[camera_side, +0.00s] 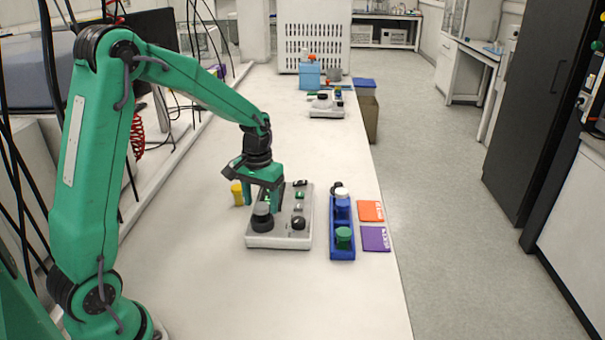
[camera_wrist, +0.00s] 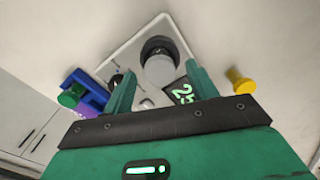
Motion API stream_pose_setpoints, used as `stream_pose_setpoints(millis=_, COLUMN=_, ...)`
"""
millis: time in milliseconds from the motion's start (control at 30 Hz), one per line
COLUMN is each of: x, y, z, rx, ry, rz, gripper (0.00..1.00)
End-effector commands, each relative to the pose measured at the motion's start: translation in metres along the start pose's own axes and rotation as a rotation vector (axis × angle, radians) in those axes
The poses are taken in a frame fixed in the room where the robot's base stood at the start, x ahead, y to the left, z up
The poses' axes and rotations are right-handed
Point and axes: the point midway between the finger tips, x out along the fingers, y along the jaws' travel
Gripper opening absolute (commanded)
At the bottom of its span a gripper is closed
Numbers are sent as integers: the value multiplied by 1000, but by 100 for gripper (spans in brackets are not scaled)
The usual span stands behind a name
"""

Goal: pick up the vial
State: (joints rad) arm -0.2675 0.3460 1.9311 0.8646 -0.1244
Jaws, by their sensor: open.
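My gripper (camera_side: 268,203) is open and empty, pointing down over the grey reactor unit (camera_side: 262,241). In the wrist view its two fingers (camera_wrist: 161,72) stand apart, with a dark, grey-topped cylinder (camera_wrist: 160,66) on the unit between and beyond them. The task does not say which vial. A yellow vial-like piece (camera_side: 237,194) stands on the bench left of the unit; it also shows in the wrist view (camera_wrist: 241,81). A blue rack (camera_side: 342,253) right of the unit holds pieces with green (camera_side: 344,234), blue (camera_side: 342,207) and white (camera_side: 341,192) tops.
An orange card (camera_side: 370,211) and a purple card (camera_side: 375,239) lie right of the rack, near the bench's right edge. The bench between is mostly clear. Cables hang at the left.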

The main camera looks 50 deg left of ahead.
Motion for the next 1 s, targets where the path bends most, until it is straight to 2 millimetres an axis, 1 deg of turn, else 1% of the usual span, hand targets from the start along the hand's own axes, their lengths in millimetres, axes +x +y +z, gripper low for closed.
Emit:
stream_pose_setpoints(millis=33, x=7, y=0, z=1, rx=0, ry=-4, rz=-1, gripper=58)
stream_pose_setpoints(millis=200, x=21, y=0, z=0, rx=0, ry=-1, rz=0, gripper=58)
stream_pose_setpoints(millis=333, x=24, y=0, z=0, rx=0, ry=0, rz=0, gripper=58)
stream_pose_setpoints(millis=767, x=23, y=0, z=0, rx=0, ry=0, rz=0, gripper=58)
stream_pose_setpoints(millis=800, x=23, y=0, z=0, rx=0, ry=0, rz=0, gripper=50)
stream_pose_setpoints(millis=967, x=23, y=0, z=0, rx=0, ry=0, rz=0, gripper=19)
stream_pose_setpoints(millis=1000, x=23, y=0, z=0, rx=0, ry=0, rz=0, gripper=11)
